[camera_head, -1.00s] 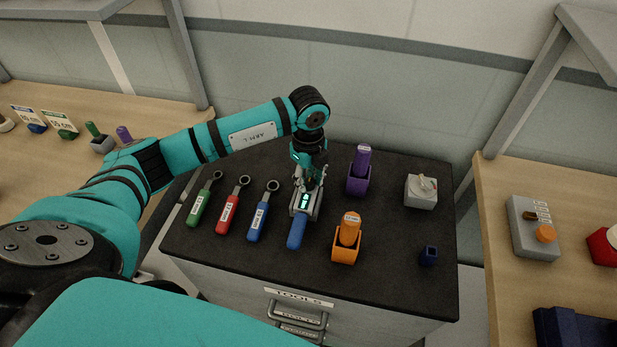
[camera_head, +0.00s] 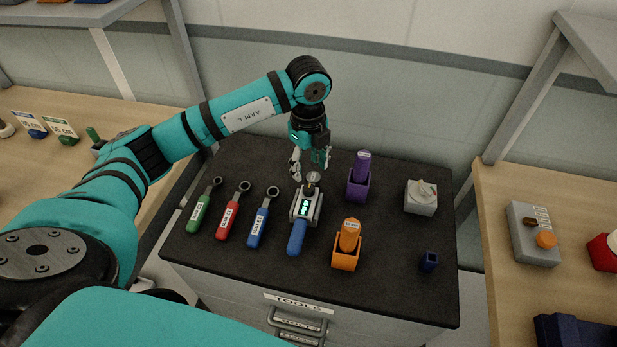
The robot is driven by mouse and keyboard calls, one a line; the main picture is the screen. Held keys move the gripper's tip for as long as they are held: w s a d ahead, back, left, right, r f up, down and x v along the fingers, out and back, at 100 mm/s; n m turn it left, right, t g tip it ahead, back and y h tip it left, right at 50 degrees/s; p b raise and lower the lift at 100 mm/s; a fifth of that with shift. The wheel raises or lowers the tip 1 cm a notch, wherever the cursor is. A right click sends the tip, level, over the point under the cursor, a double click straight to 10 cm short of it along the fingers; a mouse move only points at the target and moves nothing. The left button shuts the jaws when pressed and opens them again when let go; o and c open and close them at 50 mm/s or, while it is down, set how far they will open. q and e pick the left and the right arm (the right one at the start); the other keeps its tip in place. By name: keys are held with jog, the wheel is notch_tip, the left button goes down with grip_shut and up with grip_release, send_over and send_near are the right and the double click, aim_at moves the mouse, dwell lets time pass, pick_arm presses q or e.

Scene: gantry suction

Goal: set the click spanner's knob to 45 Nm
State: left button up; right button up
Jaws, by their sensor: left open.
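The click spanner (camera_head: 298,234) lies on the dark cabinet top, with a blue handle toward me and a grey body. Its small lit green display (camera_head: 304,207) is too small to read. A round silver knob (camera_head: 313,178) shows at its far end. My left gripper (camera_head: 309,174) points down just above and behind the knob. Its fingers are apart and hold nothing; I cannot tell whether they touch the knob. My right gripper is not in view.
Green (camera_head: 200,212), red (camera_head: 229,217) and blue (camera_head: 260,224) ring spanners lie to the left. A purple holder (camera_head: 358,186), an orange holder (camera_head: 346,258), a grey block (camera_head: 421,200) and a dark blue cup (camera_head: 429,261) stand to the right.

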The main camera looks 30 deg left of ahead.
pick_arm(q)
jog(key=shift+r, duration=2.3)
jog(key=shift+s+f, duration=0.1)
